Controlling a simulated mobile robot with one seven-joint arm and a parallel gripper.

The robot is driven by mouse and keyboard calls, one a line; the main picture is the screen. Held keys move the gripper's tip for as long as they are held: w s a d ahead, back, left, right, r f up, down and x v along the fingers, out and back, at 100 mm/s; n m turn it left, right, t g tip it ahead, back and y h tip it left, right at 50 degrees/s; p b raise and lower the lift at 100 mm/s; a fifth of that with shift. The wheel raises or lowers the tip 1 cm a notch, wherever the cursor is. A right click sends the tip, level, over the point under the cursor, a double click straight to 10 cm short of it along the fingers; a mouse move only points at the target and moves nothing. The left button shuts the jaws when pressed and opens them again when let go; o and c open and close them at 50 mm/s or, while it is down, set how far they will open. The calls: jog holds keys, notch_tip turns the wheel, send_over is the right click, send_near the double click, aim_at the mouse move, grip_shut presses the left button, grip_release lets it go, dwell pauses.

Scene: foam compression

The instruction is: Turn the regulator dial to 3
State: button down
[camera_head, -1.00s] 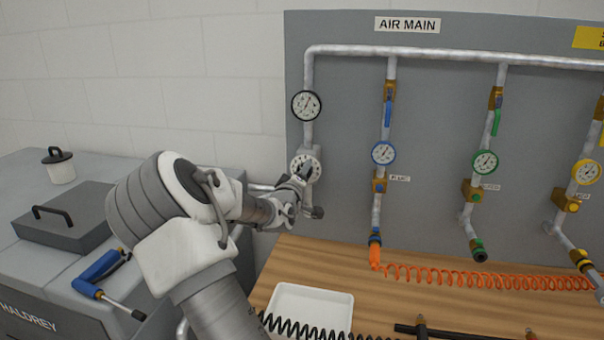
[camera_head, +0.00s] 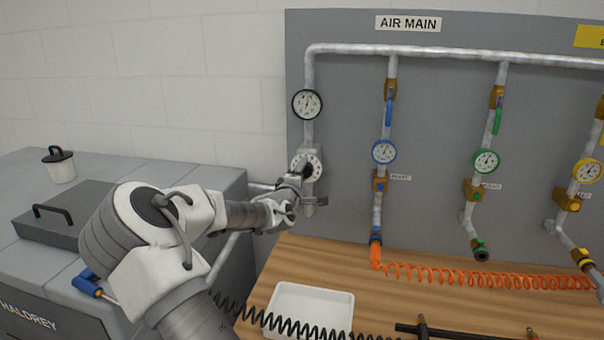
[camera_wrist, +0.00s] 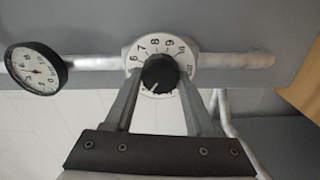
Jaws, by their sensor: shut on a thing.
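The regulator dial (camera_head: 306,166) sits on the left vertical pipe of the grey panel, below a black-rimmed gauge (camera_head: 307,104). In the wrist view it is a white numbered face (camera_wrist: 150,45) with a black knob (camera_wrist: 158,72) at its centre. Numbers such as 6, 7, 8 and 9 show along the top. A light pointer line on the knob points to the lower left; the number it points at is hidden or unreadable. My gripper (camera_wrist: 160,77) is shut on the knob, one finger on each side, covering the lower parts of the face.
A white tray (camera_head: 325,296) stands on the wooden bench below, with a black coiled hose (camera_head: 290,327) in front. Blue (camera_head: 384,152), green (camera_head: 486,161) and yellow (camera_head: 587,171) gauges line the panel to the right. A grey machine (camera_head: 30,255) stands at left.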

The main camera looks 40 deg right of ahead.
jog(key=shift+c, duration=1.2)
grip_release()
jog(key=v, duration=1.7)
jog(key=shift+s, duration=0.25)
jog(key=shift+a, duration=0.15)
